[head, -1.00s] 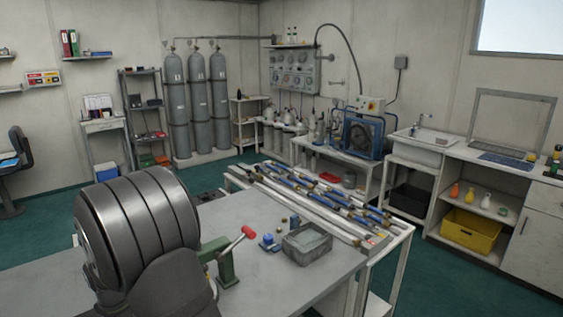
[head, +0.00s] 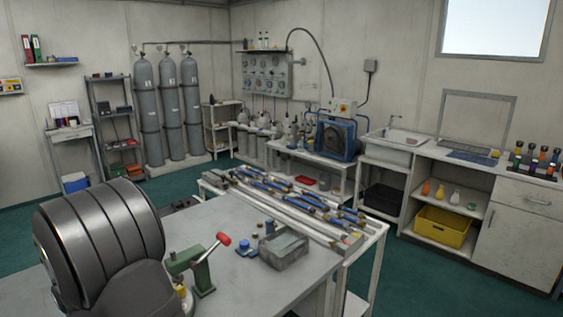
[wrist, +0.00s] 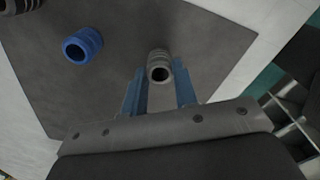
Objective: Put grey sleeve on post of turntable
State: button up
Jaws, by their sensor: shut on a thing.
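In the wrist view, my gripper (wrist: 160,84) has its two blue fingers shut on the grey sleeve (wrist: 159,58). The sleeve is a short ribbed ring with its dark bore facing the camera. A blue sleeve (wrist: 82,45) stands apart to its left, over a dark grey mat (wrist: 190,30). I cannot tell how high the grey sleeve is above the mat. I cannot make out the turntable or its post in either view. In the head view, my arm's large dark link fills the lower left, and the gripper and held sleeve are hidden.
A dark ringed part (wrist: 20,5) is cut off at the wrist view's top left. In the head view, a green clamp (head: 200,272) with a red handle stands beside my arm.

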jog(key=shift+r, duration=1.8)
jog(key=shift+w, duration=0.1)
jog(key=w+d+r, duration=0.3)
jog(key=w+r, duration=0.1)
jog(key=w, duration=0.4)
jog(key=w+d+r, duration=0.2)
jog(key=w+r, duration=0.3)
jog(key=w, duration=0.3)
jog(key=shift+s+d+f, duration=0.1)
jog(key=shift+f, duration=1.4)
jog(key=shift+s+d+f, duration=0.1)
jog(key=shift+f, duration=1.35)
jog(key=shift+f, duration=1.45)
jog(key=o, duration=1.4)
